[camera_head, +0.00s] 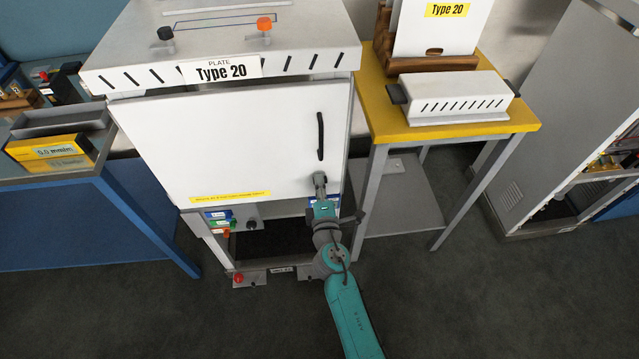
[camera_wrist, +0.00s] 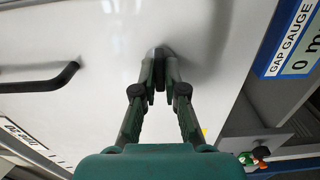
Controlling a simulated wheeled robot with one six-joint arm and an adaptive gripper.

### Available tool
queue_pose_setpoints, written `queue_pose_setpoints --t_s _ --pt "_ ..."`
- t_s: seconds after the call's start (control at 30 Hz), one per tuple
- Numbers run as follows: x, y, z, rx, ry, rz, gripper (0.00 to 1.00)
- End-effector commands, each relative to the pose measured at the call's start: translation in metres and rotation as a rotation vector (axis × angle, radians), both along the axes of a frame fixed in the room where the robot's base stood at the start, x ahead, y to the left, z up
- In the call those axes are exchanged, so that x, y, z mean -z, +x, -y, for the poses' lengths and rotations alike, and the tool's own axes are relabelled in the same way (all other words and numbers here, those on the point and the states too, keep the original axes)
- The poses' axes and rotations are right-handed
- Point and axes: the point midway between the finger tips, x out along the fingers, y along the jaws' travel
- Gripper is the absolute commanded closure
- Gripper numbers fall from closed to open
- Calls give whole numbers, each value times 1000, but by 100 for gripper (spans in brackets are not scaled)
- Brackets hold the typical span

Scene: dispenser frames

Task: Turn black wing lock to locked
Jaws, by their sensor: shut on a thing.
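My gripper (camera_head: 320,185) is at the lower right of the white door (camera_head: 240,140), below the black door handle (camera_head: 320,136). In the wrist view, my gripper (camera_wrist: 160,75) has its two fingers closed around a small dark piece, the black wing lock (camera_wrist: 161,52), against the white door (camera_wrist: 110,35). The fingers hide most of the lock, so its turn angle cannot be told. The door handle also shows at the left of the wrist view (camera_wrist: 40,78).
A black knob (camera_head: 165,34) and an orange knob (camera_head: 264,24) stand on the top plate. A control panel (camera_head: 220,222) lies below the door. A yellow table (camera_head: 385,128) stands close on the right. In the wrist view, a gap gauge label (camera_wrist: 292,45) is at right.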

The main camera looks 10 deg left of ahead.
Motion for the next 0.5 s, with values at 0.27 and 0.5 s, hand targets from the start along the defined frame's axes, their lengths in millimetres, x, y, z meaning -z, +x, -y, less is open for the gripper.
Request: queue_pose_setpoints --t_s 0.27,0.5 --pt "1 0 -1 -1 -28 7 100" --pt "1 0 -1 -2 -28 7 100"
